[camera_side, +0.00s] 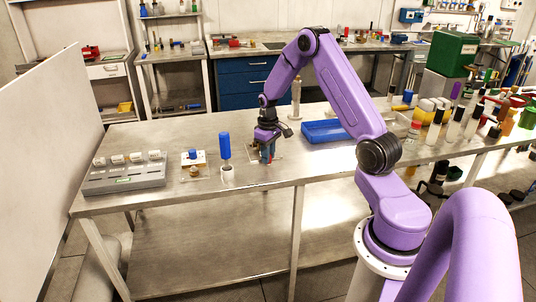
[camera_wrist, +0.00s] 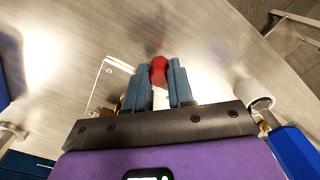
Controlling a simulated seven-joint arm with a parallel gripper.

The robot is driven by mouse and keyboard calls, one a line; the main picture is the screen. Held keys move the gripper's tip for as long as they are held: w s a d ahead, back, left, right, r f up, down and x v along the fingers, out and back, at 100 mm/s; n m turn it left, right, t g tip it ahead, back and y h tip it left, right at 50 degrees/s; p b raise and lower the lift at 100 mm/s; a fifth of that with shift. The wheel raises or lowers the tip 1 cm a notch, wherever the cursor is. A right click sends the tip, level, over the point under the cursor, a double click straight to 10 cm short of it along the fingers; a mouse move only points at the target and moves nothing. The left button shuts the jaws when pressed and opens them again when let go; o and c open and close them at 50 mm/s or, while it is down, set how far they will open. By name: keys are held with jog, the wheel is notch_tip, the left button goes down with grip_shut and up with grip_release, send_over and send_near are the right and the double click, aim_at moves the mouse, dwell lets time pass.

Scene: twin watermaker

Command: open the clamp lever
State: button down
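The clamp's red lever (camera_wrist: 158,71) shows in the wrist view between my gripper's two blue-grey fingertips. My gripper (camera_wrist: 160,82) is nearly closed, and both fingers appear to touch the sides of the red part. In the side view my gripper (camera_side: 267,153) points down, low over the table. A clear mounting plate (camera_wrist: 104,88) lies beneath it and also shows in the side view (camera_side: 279,157). My fingers and the gripper body hide most of the clamp, so the lever's angle cannot be told.
A blue-handled tool (camera_side: 224,146) stands upright in a white holder (camera_side: 227,174) close to my gripper's left. Further left are a small plate with a blue-topped fitting (camera_side: 194,158) and a grey rack (camera_side: 124,177). A blue tray (camera_side: 326,132) lies to the right.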

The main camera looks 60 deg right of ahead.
jog(key=shift+w, duration=0.1)
jog(key=shift+w+a+m, duration=0.45)
jog(key=shift+w+m, duration=0.1)
jog(key=shift+m, duration=0.55)
jog(key=w+m, duration=0.1)
jog(key=w+a+m, duration=0.1)
jog(key=m, duration=0.1)
jog(key=shift+m, duration=0.3)
jog(key=w+m, duration=0.2)
jog(key=m, duration=0.1)
jog(key=shift+w, duration=0.1)
jog(key=shift+w+d+m, duration=0.1)
jog(key=shift+w+m, duration=0.35)
jog(key=shift+m, duration=0.4)
jog(key=shift+w+d+m, duration=0.1)
jog(key=shift+w+m, duration=0.3)
jog(key=shift+m, duration=0.45)
jog(key=c, duration=1)
grip_release()
jog(key=shift+o, duration=0.2)
